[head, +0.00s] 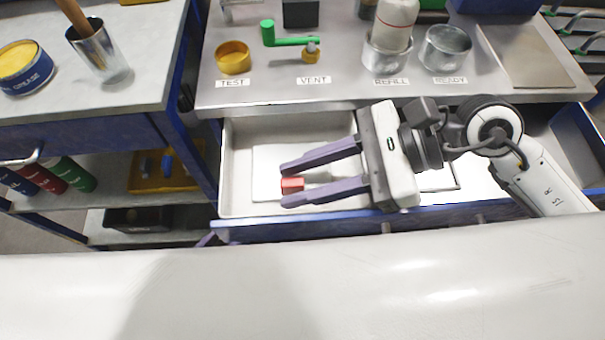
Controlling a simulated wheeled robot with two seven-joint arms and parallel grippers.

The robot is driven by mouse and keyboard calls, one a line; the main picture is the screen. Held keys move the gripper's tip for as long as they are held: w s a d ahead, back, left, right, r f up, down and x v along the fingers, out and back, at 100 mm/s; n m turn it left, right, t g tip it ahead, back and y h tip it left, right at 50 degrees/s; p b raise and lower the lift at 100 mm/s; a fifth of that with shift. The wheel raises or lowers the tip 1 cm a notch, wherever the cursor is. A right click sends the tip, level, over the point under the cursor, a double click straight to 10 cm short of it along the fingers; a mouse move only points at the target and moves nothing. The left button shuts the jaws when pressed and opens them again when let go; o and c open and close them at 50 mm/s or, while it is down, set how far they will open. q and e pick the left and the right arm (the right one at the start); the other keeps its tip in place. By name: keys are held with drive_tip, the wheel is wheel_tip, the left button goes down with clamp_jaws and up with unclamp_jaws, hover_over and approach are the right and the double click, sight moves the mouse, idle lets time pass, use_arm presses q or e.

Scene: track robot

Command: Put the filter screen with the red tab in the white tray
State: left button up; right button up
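My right gripper (285,184) reaches in from the right over an open drawer (236,209). Its two long purple fingers are apart, pointing left. A small red tab (292,184) shows between the fingertips, with a gap to the upper finger. The rest of the filter screen cannot be made out clearly; the fingers and palm cover part of that area. A flat white piece (268,160) lies in the drawer's left part, under the fingertips; I cannot tell whether it is the white tray. A dark-edged flat piece (457,177) shows right of the gripper's palm. My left gripper is not seen.
A metal worktop (350,92) overhangs the drawer's back, with a yellow cup (233,57), a green-handled valve (290,38), a bottle (396,20) and a metal cup (446,47). A blue-framed cart (150,100) stands left. The drawer's left end is free of my arm.

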drive_tip(key=shift+r, duration=0.1)
idle(0.3)
drive_tip(key=shift+d+r, duration=0.15)
drive_tip(key=shift+d, duration=0.05)
drive_tip(key=b+v, duration=0.1)
drive_tip(key=v, duration=0.9)
drive_tip(key=shift+d+r, duration=0.1)
drive_tip(key=shift+d, duration=0.3)
drive_tip(key=shift+d+r, duration=0.3)
drive_tip(key=shift+d, duration=0.05)
